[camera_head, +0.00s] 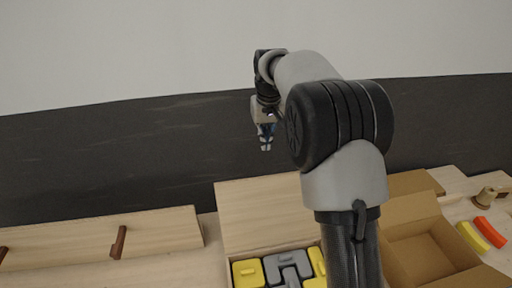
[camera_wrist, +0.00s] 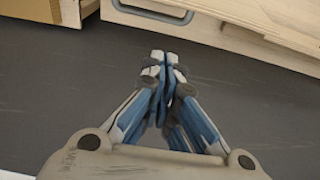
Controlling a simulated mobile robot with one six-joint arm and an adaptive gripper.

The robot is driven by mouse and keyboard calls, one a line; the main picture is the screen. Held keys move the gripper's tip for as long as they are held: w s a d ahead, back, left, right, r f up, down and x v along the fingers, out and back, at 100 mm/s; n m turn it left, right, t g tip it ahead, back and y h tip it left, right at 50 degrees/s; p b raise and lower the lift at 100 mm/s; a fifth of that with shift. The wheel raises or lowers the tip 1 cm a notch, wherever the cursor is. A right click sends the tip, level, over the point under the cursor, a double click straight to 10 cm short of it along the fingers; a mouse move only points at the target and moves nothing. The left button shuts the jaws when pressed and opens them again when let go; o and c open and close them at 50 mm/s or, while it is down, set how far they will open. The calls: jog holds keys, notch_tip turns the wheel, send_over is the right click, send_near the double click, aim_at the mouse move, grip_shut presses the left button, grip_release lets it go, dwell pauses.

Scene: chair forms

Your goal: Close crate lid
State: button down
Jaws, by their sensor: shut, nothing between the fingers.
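The wooden crate (camera_head: 228,269) stands at the bottom middle of the head view, partly hidden by my arm. Its lid (camera_head: 260,208) is raised at the back, leaving the crate open. Yellow pieces (camera_head: 247,273) and a grey piece (camera_head: 287,264) show inside. My gripper (camera_head: 266,147) is shut and empty, hanging above and behind the lid, apart from it. In the wrist view my gripper (camera_wrist: 163,58) has its fingertips together. Pale wood with a grey handle (camera_wrist: 155,12) shows beyond the tips; it looks like the lid's outer side, but I cannot be sure.
An open cardboard box (camera_head: 420,250) stands right of the crate. Yellow (camera_head: 472,237) and orange (camera_head: 490,232) curved pieces lie farther right, near a wooden part (camera_head: 487,197). A wooden panel with brown handles (camera_head: 118,242) is at left. Dark surface behind is clear.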

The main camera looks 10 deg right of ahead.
jog(key=f, duration=0.3)
jog(key=s+f, duration=0.1)
jog(key=f, duration=0.5)
jog(key=shift+s+f+p, duration=0.1)
jog(key=shift+s+p, duration=0.2)
jog(key=shift+s, duration=0.45)
